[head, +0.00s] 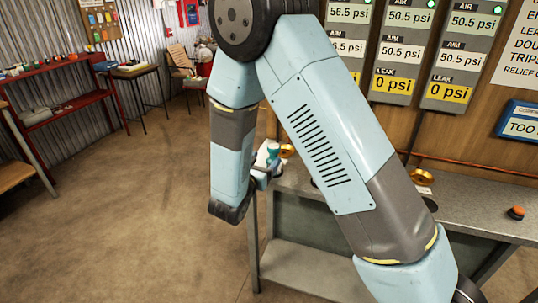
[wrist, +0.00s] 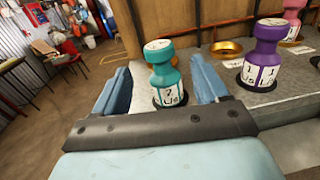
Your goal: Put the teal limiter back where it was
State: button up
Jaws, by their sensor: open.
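The teal limiter (wrist: 160,78) stands upright on a black base in the wrist view, with white label bands, one marked with a question mark. It is between the two blue fingers of my open gripper (wrist: 164,88), nearer the right finger. I cannot tell whether either finger touches it. In the head view, the limiter (head: 273,150) shows small at the bench's left end, beside my gripper (head: 264,172), which is mostly hidden by my arm.
A purple limiter (wrist: 263,55) stands right of the brass ring, with a pink one (wrist: 293,18) farther back. The grey bench (head: 480,208) carries another brass ring (head: 420,177) and an orange-topped object (head: 516,212). Gauge panels (head: 400,50) hang behind. Open floor (head: 140,200) lies left.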

jog(key=shift+v, duration=0.95)
jog(key=shift+d, duration=0.1)
jog(key=s+d+r+m+g+h, duration=0.1)
jog(key=s+d+r+m+g, duration=0.3)
jog(key=d, duration=0.4)
jog(key=s+d+r+m+g+h, duration=0.1)
jog(key=d+r+m+g+h, duration=0.1)
jog(key=d+r+m+g, duration=0.4)
jog(key=s+d+r+m+g+h, duration=0.1)
jog(key=s+d+r+m+g, duration=0.2)
jog(key=d+m, duration=0.45)
jog(key=s+d+r+m+g+y, duration=0.2)
jog(key=s+d+r+m+y, duration=0.3)
jog(key=s, duration=0.5)
jog(key=s+a+r+m+t+y, duration=0.1)
jog(key=s+r+m+t+y, duration=0.3)
jog(key=m, duration=0.4)
jog(key=s+r+y, duration=0.1)
jog(key=s+y, duration=0.1)
jog(key=shift+s+a+r, duration=0.15)
jog(key=shift+s+r, duration=0.15)
jog(key=shift+r, duration=0.05)
